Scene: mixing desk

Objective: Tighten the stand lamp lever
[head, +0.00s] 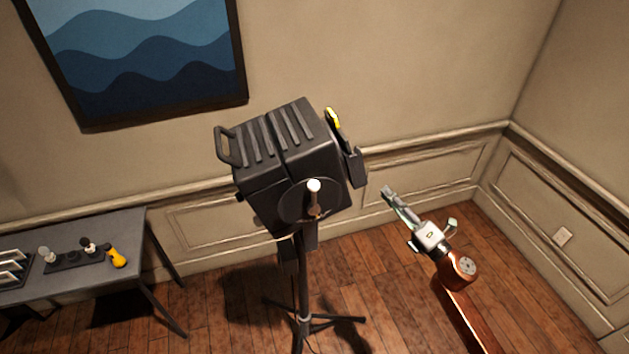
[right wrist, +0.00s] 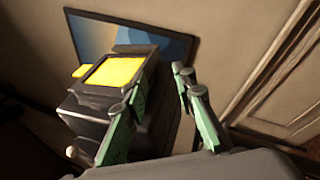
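The stand lamp (head: 290,150) is a black ribbed box with a rear handle, on a dark tripod stand. Its lever (head: 314,196) has a pale round tip and sticks out from a round plate on the lamp's side. My right gripper (head: 388,192) is to the right of the lamp, apart from the lever. In the right wrist view its green fingers (right wrist: 158,80) are spread with nothing between them. The lamp's lit yellow face (right wrist: 115,72) is beyond the left finger, and a pale round tip (right wrist: 70,152) shows at lower left. My left gripper is out of view.
A grey table (head: 100,231) at the left holds a yellow item (head: 118,258), small knobs and a rack. The tripod legs (head: 304,320) spread on the wooden floor. A framed wave picture (head: 150,60) hangs behind.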

